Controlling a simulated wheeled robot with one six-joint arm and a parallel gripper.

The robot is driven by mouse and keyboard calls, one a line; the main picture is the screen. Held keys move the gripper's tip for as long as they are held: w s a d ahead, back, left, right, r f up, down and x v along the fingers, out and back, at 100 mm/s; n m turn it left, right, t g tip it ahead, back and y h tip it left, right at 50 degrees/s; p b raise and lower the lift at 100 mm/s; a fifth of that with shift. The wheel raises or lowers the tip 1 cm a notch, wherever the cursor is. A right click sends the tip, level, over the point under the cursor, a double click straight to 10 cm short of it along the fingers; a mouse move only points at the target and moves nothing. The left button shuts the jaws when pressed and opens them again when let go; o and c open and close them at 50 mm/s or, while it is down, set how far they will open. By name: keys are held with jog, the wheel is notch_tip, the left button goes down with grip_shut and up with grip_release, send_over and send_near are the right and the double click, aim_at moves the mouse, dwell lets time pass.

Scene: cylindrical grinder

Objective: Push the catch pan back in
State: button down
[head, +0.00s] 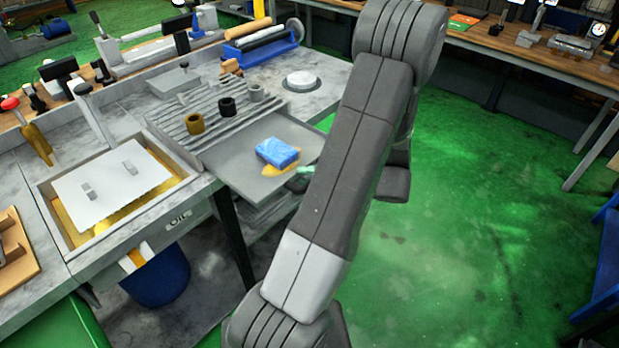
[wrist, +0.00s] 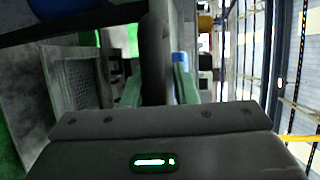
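The catch pan (head: 230,159) is a shallow grey tray sticking out from the grinder's front, under the ribbed deck. A blue block (head: 277,152) and a yellow patch lie in it. In the head view my gripper (head: 301,176) is mostly hidden behind my arm; a green fingertip shows at the pan's outer edge. In the wrist view my gripper's green fingers (wrist: 158,92) stand apart with a dark upright bar, apparently the pan's front, between them. I cannot tell whether they press on it. A blue strip beside the right finger looks like the block.
The ribbed deck (head: 205,112) behind the pan carries several ring-shaped parts. An oil tray (head: 62,222) with a white lid is at left, with a blue bin (head: 158,277) below. Open green floor (head: 470,220) lies to the right.

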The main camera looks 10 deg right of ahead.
aim_at(274, 156)
jog(key=w+a+b, duration=0.1)
jog(key=w+a, duration=0.1)
jog(key=w, duration=0.1)
jog(key=w+a+b, duration=0.2)
jog(key=w+a, duration=0.1)
jog(key=w+a+f+b, duration=0.1)
jog(key=w+a+b, duration=0.1)
jog(key=w, duration=0.1)
jog(key=shift+a+f, duration=0.1)
jog(key=shift+a, duration=0.15)
jog(key=shift+w+a, duration=0.25)
jog(key=shift+w, duration=0.1)
jog(key=c, duration=1.3)
grip_release()
jog(key=shift+w, duration=0.15)
jog(key=shift+r, duration=0.2)
jog(key=shift+r, duration=0.15)
jog(key=b+v, duration=0.1)
jog(key=v, duration=1.2)
jog(key=shift+d+r, duration=0.1)
jog(key=shift+d, duration=0.25)
